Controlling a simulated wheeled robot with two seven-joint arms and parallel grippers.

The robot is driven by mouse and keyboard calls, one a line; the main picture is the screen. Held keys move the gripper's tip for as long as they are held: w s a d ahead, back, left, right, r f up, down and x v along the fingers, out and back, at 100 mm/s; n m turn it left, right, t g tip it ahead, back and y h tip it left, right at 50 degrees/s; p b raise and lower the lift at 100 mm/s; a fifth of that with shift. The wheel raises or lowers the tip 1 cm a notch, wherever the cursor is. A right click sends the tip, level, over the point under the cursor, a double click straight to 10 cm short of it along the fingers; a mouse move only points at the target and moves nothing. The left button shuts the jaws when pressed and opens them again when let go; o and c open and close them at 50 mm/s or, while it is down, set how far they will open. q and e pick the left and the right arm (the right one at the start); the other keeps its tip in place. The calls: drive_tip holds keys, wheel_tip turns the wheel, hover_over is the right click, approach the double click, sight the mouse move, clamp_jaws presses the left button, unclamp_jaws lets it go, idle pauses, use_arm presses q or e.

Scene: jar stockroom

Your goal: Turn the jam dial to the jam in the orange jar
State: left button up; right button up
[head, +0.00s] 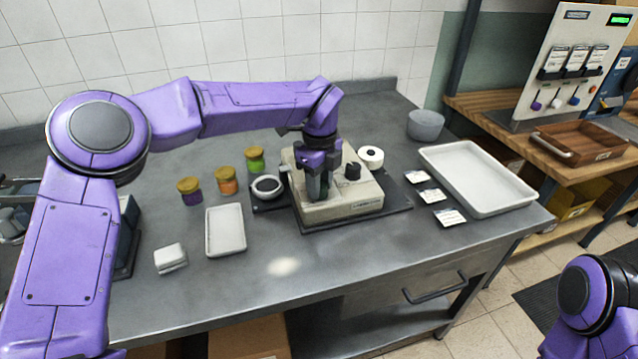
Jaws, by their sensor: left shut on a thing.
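An orange jar (227,181) with a yellowish lid stands between a purple jar (190,191) and a green jar (255,160) on the steel bench. Right of them is a beige machine (345,208) on a dark base. My left gripper (319,190) points down onto the left part of its top. It is shut on a dial there, which the fingers mostly hide; its setting cannot be read. A second dark knob (352,171) stands uncovered on the machine's right part. My right gripper is out of view; only part of that arm shows at lower right.
A white roll (371,157) is behind the machine. A small round dish (267,186) is left of it. Several printed cards (450,217) and a large white tray (478,178) lie to the right. A small white tray (225,230) and white cloth (170,258) lie front left.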

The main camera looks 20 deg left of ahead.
use_arm(q)
drive_tip(key=o, duration=1)
drive_tip(key=shift+o, duration=0.2)
drive_tip(key=shift+r, duration=0.1)
wheel_tip(320, 180, up, 10)
drive_tip(key=shift+r+b, duration=0.15)
drive_tip(key=shift+b, duration=0.15)
